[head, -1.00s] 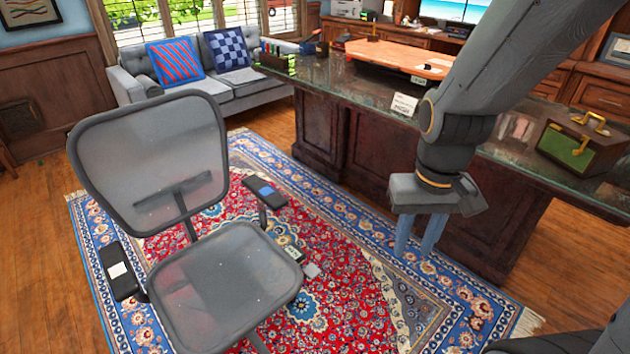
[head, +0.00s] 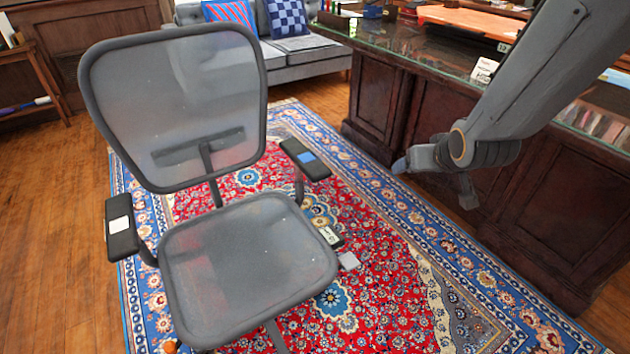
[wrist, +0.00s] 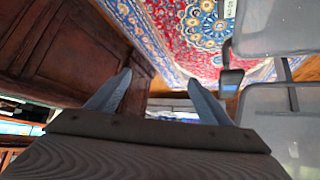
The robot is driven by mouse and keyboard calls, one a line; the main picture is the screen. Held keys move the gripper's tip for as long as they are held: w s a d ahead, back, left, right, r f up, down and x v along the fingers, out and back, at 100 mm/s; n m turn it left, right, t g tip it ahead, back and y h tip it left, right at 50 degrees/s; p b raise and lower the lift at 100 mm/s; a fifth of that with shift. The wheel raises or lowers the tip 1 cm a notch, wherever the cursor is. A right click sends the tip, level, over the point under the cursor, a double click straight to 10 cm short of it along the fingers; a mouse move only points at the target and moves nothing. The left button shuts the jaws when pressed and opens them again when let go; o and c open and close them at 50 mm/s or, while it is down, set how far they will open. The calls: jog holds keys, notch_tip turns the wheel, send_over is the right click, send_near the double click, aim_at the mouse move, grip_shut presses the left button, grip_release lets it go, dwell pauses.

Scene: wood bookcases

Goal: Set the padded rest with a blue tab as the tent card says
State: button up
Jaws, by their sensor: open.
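The padded rest with a blue tab (head: 305,159) is the dark armrest on the right side of the mesh office chair (head: 250,262), and its blue tab faces up. It also shows in the wrist view (wrist: 231,82), right of the fingers. A white tent card (head: 484,70) stands on the desk; its writing is too small to read. My gripper (head: 400,166) is to the right of the blue-tab rest, apart from it, in front of the desk. In the wrist view its fingers (wrist: 157,95) are spread with nothing between them.
The chair's other armrest (head: 121,226) has a white tab. A small labelled piece (head: 331,236) and a grey tab (head: 349,261) are by the seat's right edge. The desk (head: 400,105) stands behind my arm. Patterned rug (head: 395,262) lies open between chair and desk.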

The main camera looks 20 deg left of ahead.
aim_at(323, 179)
jog(key=w+a+f+n+t+y+b, duration=0.1)
jog(key=w+a+f+y+b, duration=0.1)
jog(key=a+b, duration=0.4)
jog(key=w+a+f+n+t+y+b, duration=0.1)
jog(key=a+f+y+b, duration=0.4)
jog(key=a, duration=0.6)
jog(key=w+a+f+n+t+y+b, duration=0.2)
jog(key=a+b, duration=0.4)
jog(key=a, duration=0.3)
jog(key=shift+w+a+f+n+y+b, duration=0.15)
jog(key=shift+w+f+n+y, duration=0.25)
jog(key=shift+f, duration=0.2)
jog(key=shift+w+a+f+n+y+b, duration=0.15)
jog(key=shift+w+f+n+y, duration=0.15)
jog(key=shift+f+y, duration=0.25)
jog(key=s+d+f, duration=0.1)
jog(key=d+b, duration=0.1)
jog(key=shift+s+d+f+g, duration=0.3)
jog(key=shift+s+f, duration=0.1)
jog(key=shift+s+f+b, duration=0.25)
jog(key=shift+f+b, duration=0.05)
jog(key=b+x, duration=0.2)
jog(key=x, duration=0.5)
jog(key=shift+a, duration=0.1)
jog(key=shift+c, duration=0.3)
